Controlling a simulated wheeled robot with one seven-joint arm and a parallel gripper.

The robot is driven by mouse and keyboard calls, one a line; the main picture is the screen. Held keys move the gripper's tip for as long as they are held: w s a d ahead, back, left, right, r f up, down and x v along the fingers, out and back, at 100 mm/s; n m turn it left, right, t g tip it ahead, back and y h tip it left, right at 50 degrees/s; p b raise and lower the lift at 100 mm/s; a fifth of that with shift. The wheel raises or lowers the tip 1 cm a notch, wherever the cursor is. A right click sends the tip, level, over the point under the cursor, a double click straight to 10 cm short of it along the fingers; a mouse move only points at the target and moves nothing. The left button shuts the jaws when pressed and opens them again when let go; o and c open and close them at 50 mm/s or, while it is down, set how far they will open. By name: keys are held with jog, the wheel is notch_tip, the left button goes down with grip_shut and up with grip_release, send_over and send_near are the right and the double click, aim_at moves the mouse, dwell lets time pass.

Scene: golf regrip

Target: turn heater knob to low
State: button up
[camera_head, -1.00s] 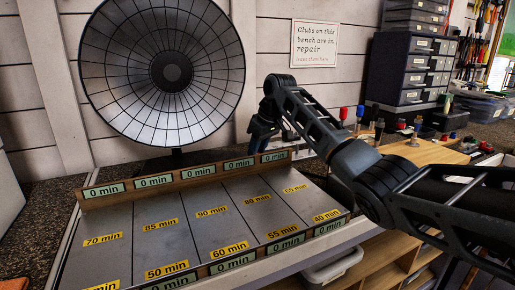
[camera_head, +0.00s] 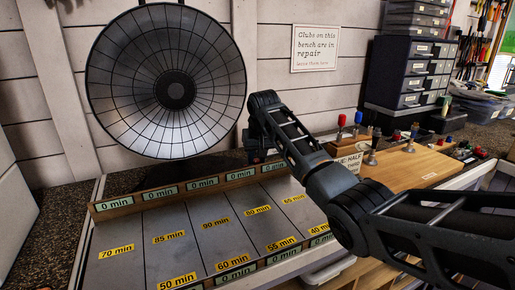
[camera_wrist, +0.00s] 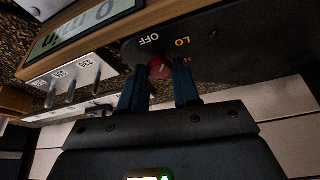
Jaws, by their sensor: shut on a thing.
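The heater's round wire-guarded dish (camera_head: 150,115) stands at the back left in the head view. In the wrist view its dark control panel (camera_wrist: 235,50) carries the marks OFF and LO, and part of another mark by the right finger. The red knob (camera_wrist: 160,67) sits on this panel between the fingers of my gripper (camera_wrist: 160,80). The gripper is shut on the knob, one finger on each side. The knob's pointer is too small and covered to read. In the head view my arm hides the knob and fingertips.
A metal tray (camera_head: 185,246) with yellow minute labels lies before the heater, edged by a wooden rail with "0 min" displays (camera_head: 115,203). A wooden board (camera_head: 415,168) with upright tools and dark drawer units (camera_head: 405,75) stand at right.

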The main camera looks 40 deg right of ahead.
jog(key=m+p, duration=0.1)
jog(key=m, duration=0.1)
jog(key=m+g+h, duration=0.1)
jog(key=m, duration=0.2)
jog(key=shift+w+a+r+h+p, duration=0.1)
jog(key=shift+w+a+h+p, duration=0.1)
jog(key=shift+h+p, duration=0.15)
dwell(0.4)
jog(key=o, duration=1)
jog(key=shift+o, duration=0.2)
jog(key=shift+s+d, duration=0.1)
